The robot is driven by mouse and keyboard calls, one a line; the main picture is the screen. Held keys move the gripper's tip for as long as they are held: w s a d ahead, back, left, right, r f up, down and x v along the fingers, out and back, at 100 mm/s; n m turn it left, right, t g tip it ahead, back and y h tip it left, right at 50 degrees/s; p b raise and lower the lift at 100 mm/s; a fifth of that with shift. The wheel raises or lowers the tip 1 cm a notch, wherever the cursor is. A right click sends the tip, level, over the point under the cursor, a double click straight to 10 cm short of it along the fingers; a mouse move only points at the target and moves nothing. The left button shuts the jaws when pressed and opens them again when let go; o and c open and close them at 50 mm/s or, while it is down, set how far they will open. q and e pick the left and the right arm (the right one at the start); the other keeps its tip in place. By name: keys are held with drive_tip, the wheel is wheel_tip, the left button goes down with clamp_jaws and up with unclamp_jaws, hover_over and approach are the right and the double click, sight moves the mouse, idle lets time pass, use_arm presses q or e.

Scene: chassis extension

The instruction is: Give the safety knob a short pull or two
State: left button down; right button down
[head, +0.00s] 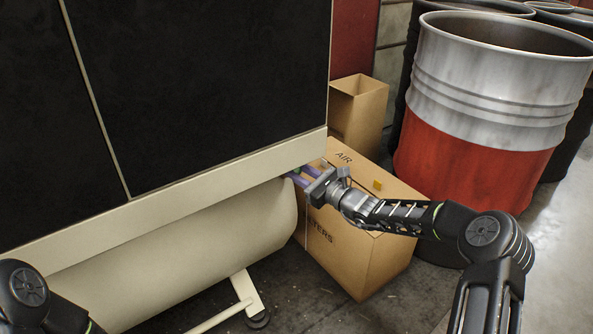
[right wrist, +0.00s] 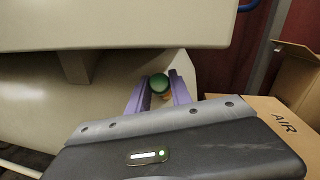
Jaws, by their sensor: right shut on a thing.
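The safety knob (right wrist: 159,83) is a small green rounded cap with a brass-coloured part below it, at the end of the beige tank (right wrist: 110,105). It sits between the two purple fingers of my right gripper (right wrist: 158,92), which is shut on it. In the head view my right gripper (head: 297,177) reaches left to the tank's right end, just under the cabinet's lower edge. The knob is hidden there. Only a link of my left arm shows at the lower left; its gripper is out of view.
A large dark-panelled cabinet (head: 200,80) overhangs the tank (head: 190,255). A cardboard box (head: 375,265) stands right beside and below my right gripper, with an open box (head: 357,110) behind it. A red and silver drum (head: 470,150) stands at the right.

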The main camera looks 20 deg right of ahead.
drive_tip(key=shift+s+d+r, duration=0.1)
drive_tip(key=shift+s+r, duration=0.2)
drive_tip(key=shift+r, duration=0.05)
drive_tip(key=shift+f, duration=0.1)
use_arm(q)
drive_tip(key=shift+s+r, duration=0.2)
drive_tip(key=shift+r, duration=0.15)
use_arm(e)
drive_tip(key=c, duration=1.1)
unclamp_jaws()
drive_tip(key=shift+c, duration=0.2)
drive_tip(key=shift+s+d, duration=0.1)
use_arm(q)
drive_tip(key=r+p, duration=0.1)
drive_tip(key=r, duration=0.1)
drive_tip(key=r+p, duration=0.1)
drive_tip(key=shift+s+p, duration=0.25)
drive_tip(key=shift+p, duration=0.05)
use_arm(e)
drive_tip(key=v, duration=0.7)
drive_tip(key=shift+s+d, duration=0.15)
drive_tip(key=shift+s, duration=0.1)
